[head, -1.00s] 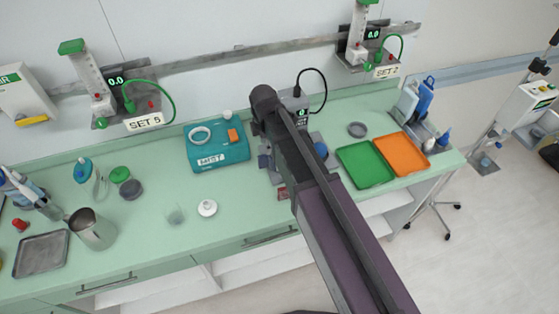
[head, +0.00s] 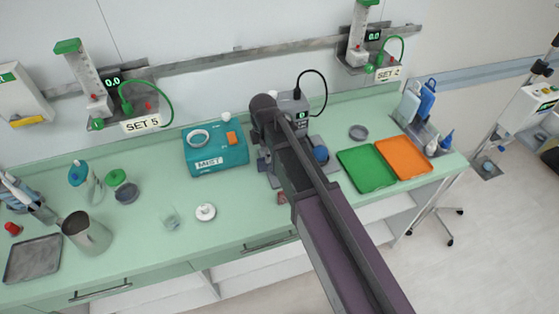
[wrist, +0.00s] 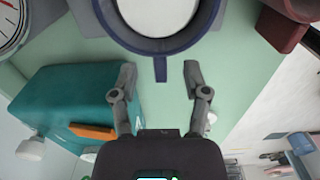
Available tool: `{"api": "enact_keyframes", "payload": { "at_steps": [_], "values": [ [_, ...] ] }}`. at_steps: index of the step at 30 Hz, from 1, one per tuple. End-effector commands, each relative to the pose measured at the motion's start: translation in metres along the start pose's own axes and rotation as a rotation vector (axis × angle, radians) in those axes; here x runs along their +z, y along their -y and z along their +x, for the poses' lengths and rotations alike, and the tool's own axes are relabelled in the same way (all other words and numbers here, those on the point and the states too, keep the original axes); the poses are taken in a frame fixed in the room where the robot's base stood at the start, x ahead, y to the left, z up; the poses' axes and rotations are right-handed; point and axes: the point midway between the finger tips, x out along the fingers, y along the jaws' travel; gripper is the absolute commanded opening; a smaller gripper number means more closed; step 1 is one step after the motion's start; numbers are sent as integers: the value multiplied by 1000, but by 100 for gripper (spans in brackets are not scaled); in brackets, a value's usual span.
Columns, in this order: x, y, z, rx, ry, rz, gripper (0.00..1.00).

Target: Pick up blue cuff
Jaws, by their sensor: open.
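A dark blue ring with a pale centre, which looks like the blue cuff (wrist: 205,30), fills the top middle of the wrist view. A short blue tab on its near side points toward me. My gripper (wrist: 160,71) is open, with one finger on each side of the tab and a gap at both sides. I cannot tell whether the fingers are at the tab's height. In the head view my arm covers the fingers and most of this spot. A round blue thing (head: 321,154) shows just right of the arm; I cannot tell whether it is part of the cuff.
A teal box (head: 217,158) stands left of my arm, and close to my gripper in the wrist view (wrist: 70,100). A dark red block (wrist: 283,25) is at the upper right there. Green (head: 366,169) and orange (head: 404,158) trays lie to the right.

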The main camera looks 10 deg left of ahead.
Motion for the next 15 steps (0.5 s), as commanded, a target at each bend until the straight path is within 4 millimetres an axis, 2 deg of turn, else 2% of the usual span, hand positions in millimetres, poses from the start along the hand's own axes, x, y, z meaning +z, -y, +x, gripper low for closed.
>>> {"api": "enact_keyframes", "payload": {
  "at_steps": [15],
  "values": [
    [0,0,40,0,0,0,60]
  ]
}}
